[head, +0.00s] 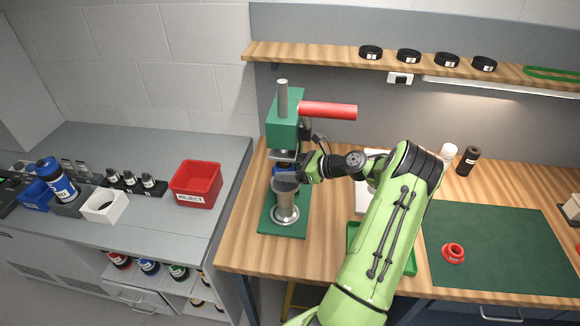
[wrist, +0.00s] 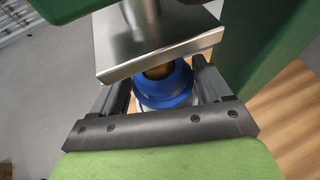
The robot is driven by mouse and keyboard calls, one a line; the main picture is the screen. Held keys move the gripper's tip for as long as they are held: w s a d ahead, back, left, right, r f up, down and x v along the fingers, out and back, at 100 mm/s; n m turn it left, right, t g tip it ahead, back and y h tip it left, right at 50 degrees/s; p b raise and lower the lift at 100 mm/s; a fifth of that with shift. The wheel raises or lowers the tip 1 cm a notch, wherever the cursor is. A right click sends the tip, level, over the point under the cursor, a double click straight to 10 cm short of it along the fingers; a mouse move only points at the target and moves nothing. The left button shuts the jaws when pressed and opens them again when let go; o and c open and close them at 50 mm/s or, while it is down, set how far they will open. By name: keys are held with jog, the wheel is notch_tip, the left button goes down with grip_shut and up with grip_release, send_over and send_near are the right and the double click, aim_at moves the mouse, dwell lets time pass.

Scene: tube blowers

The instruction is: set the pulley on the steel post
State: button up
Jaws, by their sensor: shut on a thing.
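My gripper (head: 288,171) is shut on a blue pulley (wrist: 165,88), gripped at its sides. The pulley is round, with a brass-coloured centre, partly hidden by the press's steel plate (wrist: 160,42) just above it. In the head view the pulley shows only as a small blue patch between the fingers. Below it, on the press base, stands a grey steel post (head: 285,205) with a wide round foot. The pulley is above or at the top of the post; I cannot tell whether they touch. A red flanged ring (head: 453,253) lies on the green mat.
The green press (head: 282,125) with its red handle (head: 328,110) stands around the gripper, leaving little room above the pulley. A wooden shelf (head: 330,55) runs behind. A red reject bin (head: 196,184) sits on the left bench. The green mat (head: 500,245) is mostly clear.

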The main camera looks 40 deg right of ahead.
aim_at(290, 184)
jog(key=shift+f+b, duration=0.9)
jog(key=shift+f, duration=1.15)
jog(key=o, duration=1.2)
jog(key=shift+o, duration=0.2)
jog(key=v, duration=1.5)
jog(key=shift+s, duration=0.3)
jog(key=shift+d+r, duration=0.1)
jog(key=shift+d, duration=0.05)
